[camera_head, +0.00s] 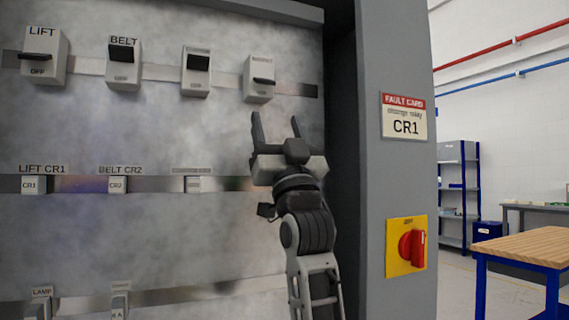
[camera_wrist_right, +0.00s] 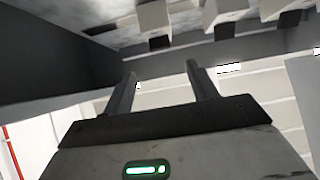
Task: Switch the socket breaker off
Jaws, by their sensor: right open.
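A row of white breakers runs along the top rail of the cabinet panel. From the left they are the LIFT breaker (camera_head: 45,55), the BELT breaker (camera_head: 124,64), a third breaker (camera_head: 196,72) and a fourth breaker (camera_head: 258,79). The labels of the last two are too small to read, so I cannot tell which is the socket breaker. The third one's black lever sits high; the fourth one's black lever sticks out lower on its body. My right gripper (camera_head: 276,118) is open and empty, just below the fourth breaker. Breaker undersides (camera_wrist_right: 155,18) show above its fingers (camera_wrist_right: 161,70) in the right wrist view.
Small relays CR1 (camera_head: 34,185) and CR2 (camera_head: 118,185) sit on the middle rail, with lower modules beneath. The cabinet's right frame carries a fault card (camera_head: 404,117) and a red rotary switch (camera_head: 412,248). A wooden-topped table (camera_head: 528,246) stands right.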

